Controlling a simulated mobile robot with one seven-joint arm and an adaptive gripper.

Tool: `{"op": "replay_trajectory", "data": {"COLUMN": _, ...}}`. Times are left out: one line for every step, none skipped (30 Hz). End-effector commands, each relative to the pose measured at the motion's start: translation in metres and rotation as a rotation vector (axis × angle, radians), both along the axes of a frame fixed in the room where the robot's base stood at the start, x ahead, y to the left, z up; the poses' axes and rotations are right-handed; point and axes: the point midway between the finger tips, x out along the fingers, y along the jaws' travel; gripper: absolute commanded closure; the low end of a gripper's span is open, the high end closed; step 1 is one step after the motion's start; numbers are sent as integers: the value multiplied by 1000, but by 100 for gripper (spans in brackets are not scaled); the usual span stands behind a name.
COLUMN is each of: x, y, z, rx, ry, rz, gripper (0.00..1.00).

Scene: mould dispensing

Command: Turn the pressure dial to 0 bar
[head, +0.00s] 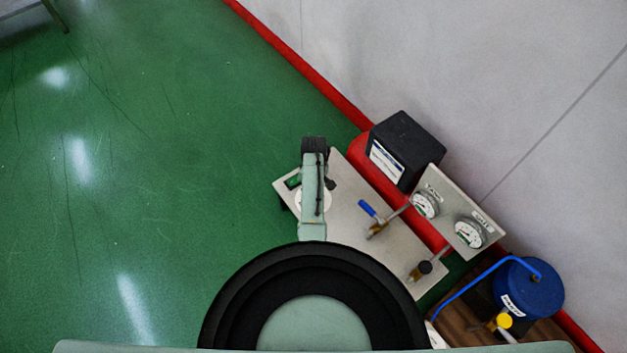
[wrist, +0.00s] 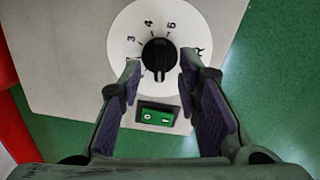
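The pressure dial is a black knob (wrist: 159,55) on a white round scale (wrist: 124,45) in the wrist view. The marks 3, 4 and 5 show above the knob; the lower marks are hidden or hard to read. A pale line on the knob seems to point down toward the green switch (wrist: 158,116). My gripper (wrist: 160,70) is open, with one finger left and one right of the knob's lower end. Whether they touch it I cannot tell. In the head view my gripper (head: 314,150) and arm cover much of the scale (head: 301,200).
The grey panel (head: 350,220) also carries a blue-handled valve (head: 372,214) and a black knob (head: 425,267). Two gauges (head: 425,205) (head: 469,233) stand on an upright plate at right. A black box (head: 404,147) and blue tank (head: 528,288) are near the wall.

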Motion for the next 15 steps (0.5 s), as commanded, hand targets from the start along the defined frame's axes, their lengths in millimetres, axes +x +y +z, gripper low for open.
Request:
{"op": "replay_trajectory", "data": {"x": 2, "y": 0, "z": 12, "rx": 0, "ry": -6, "rz": 0, "gripper": 69}}
{"op": "replay_trajectory", "data": {"x": 1, "y": 0, "z": 19, "rx": -1, "ry": -5, "rz": 0, "gripper": 69}}
{"op": "replay_trajectory", "data": {"x": 1, "y": 0, "z": 28, "rx": -1, "ry": -5, "rz": 0, "gripper": 69}}
{"op": "replay_trajectory", "data": {"x": 2, "y": 0, "z": 35, "rx": 0, "ry": -6, "rz": 0, "gripper": 69}}
{"op": "replay_trajectory", "data": {"x": 1, "y": 0, "z": 41, "rx": -1, "ry": -5, "rz": 0, "gripper": 69}}
{"op": "replay_trajectory", "data": {"x": 1, "y": 0, "z": 49, "rx": 0, "ry": -4, "rz": 0, "gripper": 69}}
{"op": "replay_trajectory", "data": {"x": 1, "y": 0, "z": 55, "rx": -1, "ry": -5, "rz": 0, "gripper": 69}}
{"op": "replay_trajectory", "data": {"x": 1, "y": 0, "z": 61, "rx": -1, "ry": -4, "rz": 0, "gripper": 69}}
{"op": "replay_trajectory", "data": {"x": 1, "y": 0, "z": 67, "rx": -1, "ry": -4, "rz": 0, "gripper": 69}}
{"op": "replay_trajectory", "data": {"x": 1, "y": 0, "z": 72, "rx": 0, "ry": -3, "rz": 0, "gripper": 69}}
{"op": "replay_trajectory", "data": {"x": 1, "y": 0, "z": 76, "rx": -1, "ry": -4, "rz": 0, "gripper": 69}}
{"op": "replay_trajectory", "data": {"x": 1, "y": 0, "z": 80, "rx": 0, "ry": -1, "rz": 0, "gripper": 69}}
{"op": "replay_trajectory", "data": {"x": 1, "y": 0, "z": 83, "rx": -1, "ry": -2, "rz": 0, "gripper": 69}}
{"op": "replay_trajectory", "data": {"x": 1, "y": 0, "z": 85, "rx": 0, "ry": -3, "rz": 0, "gripper": 69}}
{"op": "replay_trajectory", "data": {"x": 1, "y": 0, "z": 88, "rx": 0, "ry": -1, "rz": 0, "gripper": 69}}
